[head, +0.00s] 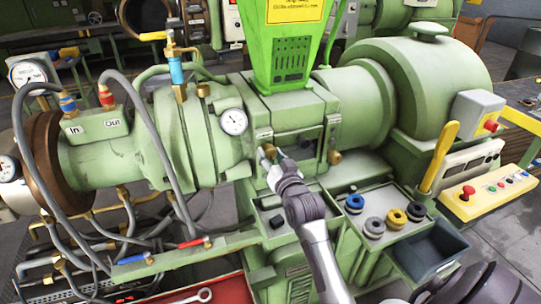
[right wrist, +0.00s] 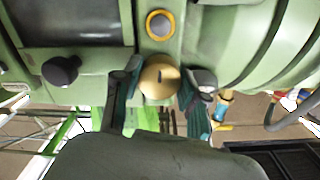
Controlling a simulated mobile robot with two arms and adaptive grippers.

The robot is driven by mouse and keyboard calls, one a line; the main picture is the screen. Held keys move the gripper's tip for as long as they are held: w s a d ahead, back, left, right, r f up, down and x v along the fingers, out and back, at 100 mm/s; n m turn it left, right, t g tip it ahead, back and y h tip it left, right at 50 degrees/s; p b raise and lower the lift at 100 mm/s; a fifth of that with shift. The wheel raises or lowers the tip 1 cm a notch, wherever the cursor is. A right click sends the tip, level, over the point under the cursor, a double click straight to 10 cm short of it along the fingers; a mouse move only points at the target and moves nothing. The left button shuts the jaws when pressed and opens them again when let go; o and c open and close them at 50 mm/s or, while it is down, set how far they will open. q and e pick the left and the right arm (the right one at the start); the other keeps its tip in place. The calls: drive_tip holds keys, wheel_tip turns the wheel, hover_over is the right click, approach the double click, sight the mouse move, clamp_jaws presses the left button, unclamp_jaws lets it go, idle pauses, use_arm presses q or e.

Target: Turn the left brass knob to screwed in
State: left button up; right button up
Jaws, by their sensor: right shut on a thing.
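The left brass knob (right wrist: 158,80) is round, with a dark slot in its face, and sits on the front of the green extruder (head: 350,105). My right gripper (right wrist: 160,92) is shut on it, one finger on each side. In the head view my right gripper (head: 268,154) reaches up to the machine's front below the green hopper and mostly hides this knob. How far the knob is screwed in cannot be told. A second brass knob (head: 334,157) sits to the right. My left gripper is not in view.
A green tray with blue, yellow and dark rings (head: 396,218) lies below right. A yellow control box (head: 490,192) with a red button stands beyond it. Grey hoses (head: 150,125) and a round gauge (head: 233,121) are at left. A black knob (right wrist: 61,70) shows in the wrist view.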

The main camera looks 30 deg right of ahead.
drive_tip(key=shift+f, duration=0.15)
drive_tip(key=o, duration=1.1)
drive_tip(key=shift+o, duration=0.2)
drive_tip(key=v, duration=1.2)
drive_tip(key=shift+s, duration=0.1)
